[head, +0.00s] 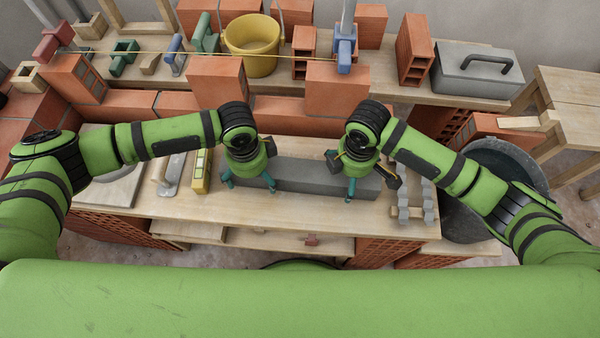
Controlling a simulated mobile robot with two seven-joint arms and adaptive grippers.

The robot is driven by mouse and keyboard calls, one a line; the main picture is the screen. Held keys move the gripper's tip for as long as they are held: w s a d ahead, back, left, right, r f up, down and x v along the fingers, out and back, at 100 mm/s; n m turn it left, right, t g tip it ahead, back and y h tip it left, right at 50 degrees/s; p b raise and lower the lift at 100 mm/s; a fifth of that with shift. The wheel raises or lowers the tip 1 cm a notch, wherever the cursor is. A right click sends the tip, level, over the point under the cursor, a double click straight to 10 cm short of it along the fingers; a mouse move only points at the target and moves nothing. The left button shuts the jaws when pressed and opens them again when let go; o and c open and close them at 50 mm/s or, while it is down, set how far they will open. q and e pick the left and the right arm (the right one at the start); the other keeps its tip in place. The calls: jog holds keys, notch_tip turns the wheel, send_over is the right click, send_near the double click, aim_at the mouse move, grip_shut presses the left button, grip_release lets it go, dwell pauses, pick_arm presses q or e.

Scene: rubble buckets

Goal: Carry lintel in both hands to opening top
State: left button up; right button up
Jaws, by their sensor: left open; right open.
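The lintel, a long grey bar (305,174), lies flat on the wooden bench, running left to right. My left gripper (249,183) is over its left part, with teal fingers spread open at the bar. My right gripper (342,175) is over its right part, also open. Whether any finger touches the bar cannot be told. Behind the bar is a low brick wall with a left brick pier (218,82) and a right brick pier (337,88).
A yellow bucket (252,45) stands behind the opening. A grey toolbox (475,72) is at the back right. A yellow level (202,172) and a trowel (170,174) lie left of the lintel. A dark tub (468,222) stands right of the bench.

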pick_arm(q)
jog(key=c, duration=1.6)
pick_arm(e)
jog(key=c, duration=1.6)
pick_arm(q)
jog(key=shift+r, duration=0.15)
pick_arm(e)
jog(key=shift+r, duration=0.15)
